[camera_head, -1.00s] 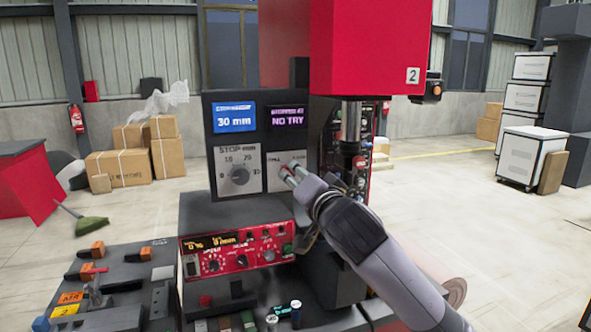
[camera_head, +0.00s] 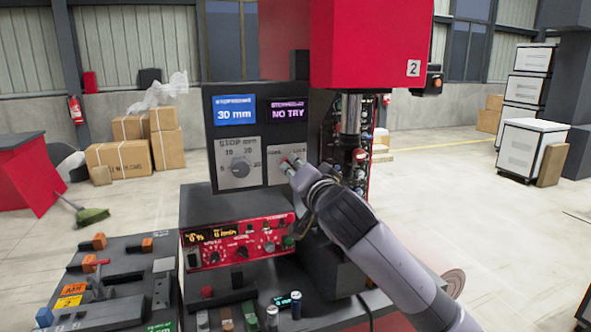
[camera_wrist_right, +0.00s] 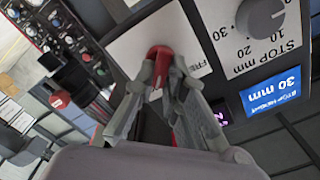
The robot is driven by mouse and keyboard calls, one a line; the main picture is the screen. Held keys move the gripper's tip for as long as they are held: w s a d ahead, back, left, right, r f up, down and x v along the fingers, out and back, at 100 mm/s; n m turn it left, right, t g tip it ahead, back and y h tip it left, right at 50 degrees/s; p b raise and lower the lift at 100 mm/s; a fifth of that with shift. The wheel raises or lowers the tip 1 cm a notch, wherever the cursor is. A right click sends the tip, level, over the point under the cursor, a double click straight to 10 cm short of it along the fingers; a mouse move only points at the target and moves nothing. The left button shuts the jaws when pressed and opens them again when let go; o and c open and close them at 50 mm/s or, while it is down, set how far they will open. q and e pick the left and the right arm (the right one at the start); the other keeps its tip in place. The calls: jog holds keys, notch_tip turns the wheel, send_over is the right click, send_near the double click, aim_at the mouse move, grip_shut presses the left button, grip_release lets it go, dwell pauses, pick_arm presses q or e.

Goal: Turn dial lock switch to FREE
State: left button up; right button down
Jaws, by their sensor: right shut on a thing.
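The lock switch has a red lever (camera_wrist_right: 160,58) on a pale plate (camera_wrist_right: 198,25), right of the STOP mm dial (camera_head: 240,168) in the head view. In the right wrist view the letters "FRE" show beside the lever, partly cut off by my finger. My right gripper (camera_head: 288,164) is at the plate, and its fingers (camera_wrist_right: 163,75) are shut around the red lever. The dial also shows in the right wrist view (camera_wrist_right: 262,18). A blue display (camera_head: 235,115) reads 30 mm and a purple display (camera_head: 288,113) reads NO TRY. My left gripper is not in view.
A red control panel (camera_head: 238,242) with knobs sits below the plate. The red machine head (camera_head: 365,45) and its spindle (camera_head: 350,115) stand to the right, close to my arm. A bench with tools (camera_head: 110,285) is at the lower left.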

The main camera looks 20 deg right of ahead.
jog(key=shift+n, duration=0.3)
jog(key=n+p, duration=0.2)
jog(key=n, duration=0.1)
jog(key=shift+r+n, duration=0.15)
jog(key=shift+n, duration=0.15)
jog(key=n+p, duration=0.2)
jog(key=n, duration=0.2)
jog(key=shift+a, duration=0.15)
jog(key=n+p, duration=0.2)
jog(key=n, duration=0.3)
jog(key=shift+a+n+p, duration=0.1)
jog(key=shift+n+p, duration=0.25)
jog(key=shift+n, duration=0.05)
jog(key=shift+a+n+p, duration=0.1)
jog(key=shift+n+p, duration=0.8)
jog(key=shift+n, duration=1)
jog(key=shift+f, duration=0.2)
jog(key=c, duration=1.6)
grip_release()
jog(key=shift+c, duration=0.2)
